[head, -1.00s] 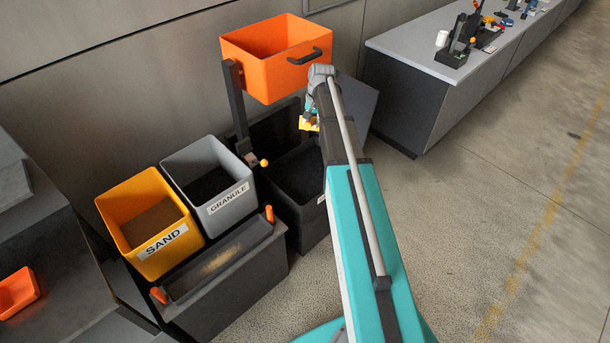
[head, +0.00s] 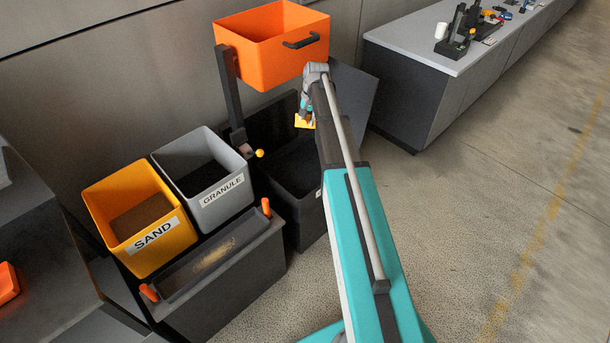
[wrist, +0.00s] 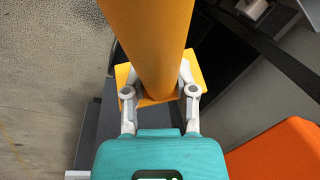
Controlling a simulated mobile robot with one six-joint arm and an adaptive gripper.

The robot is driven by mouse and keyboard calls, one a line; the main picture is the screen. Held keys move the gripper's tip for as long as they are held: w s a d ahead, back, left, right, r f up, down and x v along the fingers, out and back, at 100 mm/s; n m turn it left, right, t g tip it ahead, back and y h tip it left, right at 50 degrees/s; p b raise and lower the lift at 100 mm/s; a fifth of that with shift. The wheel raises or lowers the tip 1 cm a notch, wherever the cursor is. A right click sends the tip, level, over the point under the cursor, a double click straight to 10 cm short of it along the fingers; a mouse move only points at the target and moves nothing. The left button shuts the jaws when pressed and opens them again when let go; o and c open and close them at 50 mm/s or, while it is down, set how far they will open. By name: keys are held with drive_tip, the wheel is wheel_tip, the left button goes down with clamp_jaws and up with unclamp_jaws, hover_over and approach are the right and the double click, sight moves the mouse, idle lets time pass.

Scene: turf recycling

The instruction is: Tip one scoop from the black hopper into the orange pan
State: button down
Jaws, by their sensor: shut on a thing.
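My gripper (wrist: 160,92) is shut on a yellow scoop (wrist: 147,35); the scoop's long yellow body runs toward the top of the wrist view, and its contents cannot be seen. In the head view the scoop's yellow part (head: 304,121) shows below my wrist, over the black hopper (head: 312,212). My arm hides part of that dark bin, and its inside is dark. A large orange bin with a black handle (head: 262,52) is raised on a post behind my gripper. A small orange pan (head: 8,283) is cut off at the left edge.
A yellow SAND bin (head: 178,243) and a grey GRANULE bin (head: 228,202) stand left of the black hopper, behind a dark trough (head: 215,262) with orange end grips. A grey counter (head: 415,95) with small items is at the back right. Right floor is clear.

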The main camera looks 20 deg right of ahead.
drive_tip(key=w+d+f+b, duration=0.2)
drive_tip(key=w+f+b, duration=0.4)
drive_tip(key=f+b, duration=0.9)
drive_tip(key=w+d+f+b, duration=0.3)
drive_tip(key=w+f+b, duration=0.3)
drive_tip(key=f+b, duration=0.9)
drive_tip(key=w+d+f+b, duration=0.3)
drive_tip(key=w+f+b, duration=0.3)
drive_tip(key=f+b, duration=0.9)
wheel_tip(320, 180, down, 2)
drive_tip(key=shift+w+b, duration=0.15)
drive_tip(key=shift+b, duration=0.2)
drive_tip(key=shift+s+a+f, duration=0.15)
drive_tip(key=shift+s+f, duration=0.05)
drive_tip(key=shift+s+a+f+t+h+b, duration=0.25)
drive_tip(key=shift+s+f+t+h+b, duration=0.25)
drive_tip(key=shift+t+b, duration=0.3)
drive_tip(key=shift+s+a+f+t+h+b, duration=0.2)
drive_tip(key=shift+s+f+t+h+b, duration=0.3)
drive_tip(key=shift+b, duration=0.4)
drive_tip(key=shift+s+a+f+t+h+b, duration=0.25)
drive_tip(key=shift+f+t+h+b, duration=0.15)
drive_tip(key=shift+f+t+b, duration=0.35)
drive_tip(key=shift+r, duration=0.5)
